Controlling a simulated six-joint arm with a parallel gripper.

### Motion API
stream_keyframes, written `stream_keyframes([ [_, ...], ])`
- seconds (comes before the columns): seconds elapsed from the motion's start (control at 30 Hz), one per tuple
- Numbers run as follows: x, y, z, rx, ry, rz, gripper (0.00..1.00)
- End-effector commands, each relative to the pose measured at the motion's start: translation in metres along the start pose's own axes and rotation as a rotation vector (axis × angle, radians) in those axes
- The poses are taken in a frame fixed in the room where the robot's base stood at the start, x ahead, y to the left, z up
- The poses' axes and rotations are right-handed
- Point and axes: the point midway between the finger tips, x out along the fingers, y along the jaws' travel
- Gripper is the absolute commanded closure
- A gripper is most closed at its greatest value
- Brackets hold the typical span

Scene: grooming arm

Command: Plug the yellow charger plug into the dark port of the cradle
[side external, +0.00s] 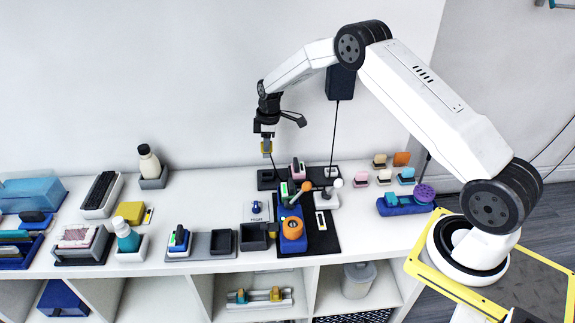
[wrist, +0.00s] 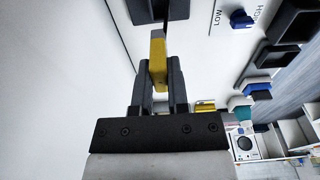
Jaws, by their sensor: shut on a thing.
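My gripper (side external: 267,150) hangs above the back of the table and is shut on the yellow charger plug (side external: 266,147). In the wrist view the yellow plug (wrist: 158,60) sits between the two dark fingers (wrist: 159,85), its grey end pointing away from the wrist. The dark cradle (side external: 280,183) lies below, at the back of the table near the wall. Its dark block at the left end (side external: 266,175) is roughly under the plug, with a clear gap between. A dark block (wrist: 146,10) shows beyond the plug in the wrist view; the port opening cannot be made out.
A blue stand with an orange ring (side external: 292,228) is in front. A black cable (side external: 334,130) hangs from a wall box (side external: 341,82). A LOW/HIGH switch panel (side external: 256,211) lies front left.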

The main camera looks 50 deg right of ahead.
Motion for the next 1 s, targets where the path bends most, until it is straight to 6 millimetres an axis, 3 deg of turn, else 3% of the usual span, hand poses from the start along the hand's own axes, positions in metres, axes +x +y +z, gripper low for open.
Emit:
stream_keyframes([
  [0.57,0.002,0.0,-0.002,0.001,0.0,-0.001,1.0],
  [1.0,0.025,0.0,0.001,0.001,-0.001,-0.001,1.0],
])
